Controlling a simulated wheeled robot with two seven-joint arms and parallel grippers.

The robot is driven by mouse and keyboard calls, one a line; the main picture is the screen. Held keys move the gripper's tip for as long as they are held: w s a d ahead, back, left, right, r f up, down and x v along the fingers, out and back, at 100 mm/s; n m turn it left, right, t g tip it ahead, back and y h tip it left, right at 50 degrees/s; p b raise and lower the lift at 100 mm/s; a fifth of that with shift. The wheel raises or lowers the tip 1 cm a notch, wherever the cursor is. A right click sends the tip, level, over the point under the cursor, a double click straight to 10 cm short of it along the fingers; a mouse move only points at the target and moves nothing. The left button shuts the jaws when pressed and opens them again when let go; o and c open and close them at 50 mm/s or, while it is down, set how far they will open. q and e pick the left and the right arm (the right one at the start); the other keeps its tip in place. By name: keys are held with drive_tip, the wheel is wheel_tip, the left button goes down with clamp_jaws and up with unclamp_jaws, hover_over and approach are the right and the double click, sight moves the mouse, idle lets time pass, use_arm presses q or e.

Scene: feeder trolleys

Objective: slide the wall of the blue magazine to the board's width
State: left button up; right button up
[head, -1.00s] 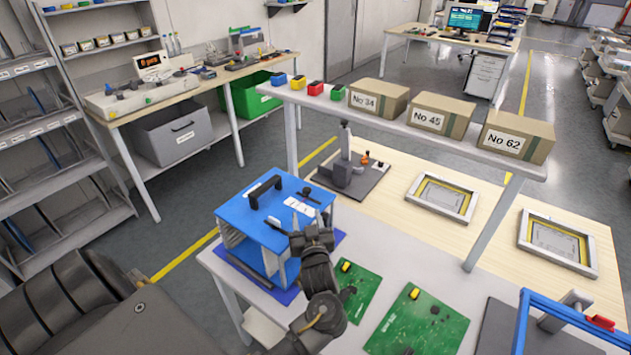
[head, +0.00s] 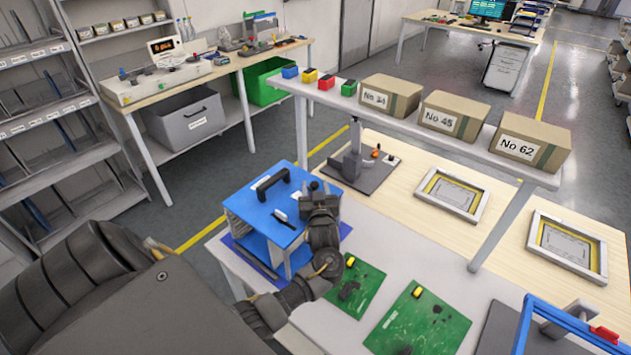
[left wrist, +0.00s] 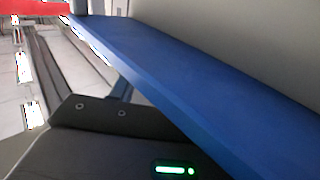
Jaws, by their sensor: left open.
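The blue magazine (head: 262,204) stands on a blue mat (head: 246,258) on the white table. Its blue top carries a black handle and a smaller dark part near its front right. Slatted sides show below the top. My left gripper (head: 320,190) is open at the right edge of the top and hides that corner; I cannot tell whether it touches. In the left wrist view a broad blue surface (left wrist: 180,75) runs diagonally close by; the fingertips are not clear there. Two green boards (head: 418,318) (head: 362,280) lie right of the magazine. My right gripper is not in view.
A shelf (head: 405,118) with boxes and small coloured bins stands behind the table. A blue frame (head: 530,305) with a red part is at the right front. A dark stand (head: 352,162) is behind the magazine. Bare white tabletop (head: 390,240) lies between.

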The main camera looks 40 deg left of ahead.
use_arm(q)
drive_tip(key=shift+x, duration=1)
drive_tip(key=shift+d, duration=0.1)
clamp_jaws()
